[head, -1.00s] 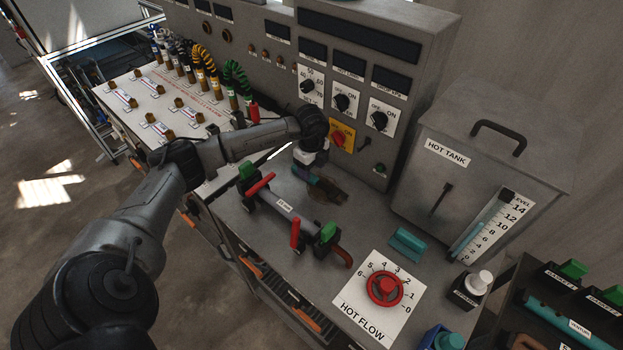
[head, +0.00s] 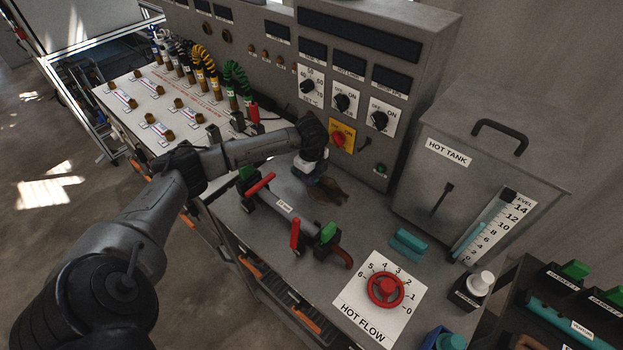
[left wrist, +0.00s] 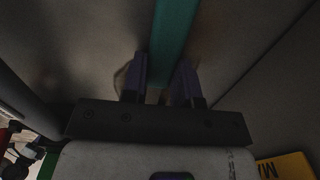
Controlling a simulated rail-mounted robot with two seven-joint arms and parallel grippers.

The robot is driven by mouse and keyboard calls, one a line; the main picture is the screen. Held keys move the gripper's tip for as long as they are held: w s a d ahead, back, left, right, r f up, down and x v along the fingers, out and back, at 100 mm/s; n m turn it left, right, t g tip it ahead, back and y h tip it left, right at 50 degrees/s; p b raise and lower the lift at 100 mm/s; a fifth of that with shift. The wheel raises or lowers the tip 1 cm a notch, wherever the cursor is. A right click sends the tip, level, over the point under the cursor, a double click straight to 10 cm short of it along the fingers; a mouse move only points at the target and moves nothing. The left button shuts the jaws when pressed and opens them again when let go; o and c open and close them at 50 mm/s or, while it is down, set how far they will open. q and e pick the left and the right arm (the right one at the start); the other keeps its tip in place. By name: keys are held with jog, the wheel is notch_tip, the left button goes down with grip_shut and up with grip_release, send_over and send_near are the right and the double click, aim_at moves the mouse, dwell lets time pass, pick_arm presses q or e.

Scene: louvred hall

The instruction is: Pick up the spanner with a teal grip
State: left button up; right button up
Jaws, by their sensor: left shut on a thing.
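My left gripper (head: 314,180) reaches down to the bench top, just in front of the control cabinet. In the left wrist view, its two dark fingers (left wrist: 162,85) are shut on a long teal bar, the grip of the spanner (left wrist: 173,35). The grip runs from between the fingers to the top edge of that view. In the head view, the gripper and wrist hide most of the spanner. A brownish shape lies just right of the fingers; I cannot tell whether it is part of the spanner. My right gripper is not in view.
A clear pipe with green and red handles (head: 283,206) stands close in front of the gripper. The grey control cabinet (head: 405,60) rises behind. The hot tank (head: 470,160), a teal block (head: 408,244) and a red hand wheel (head: 386,289) are to the right.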

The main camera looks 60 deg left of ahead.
pick_arm(q)
grip_shut()
jog(key=shift+r, duration=0.15)
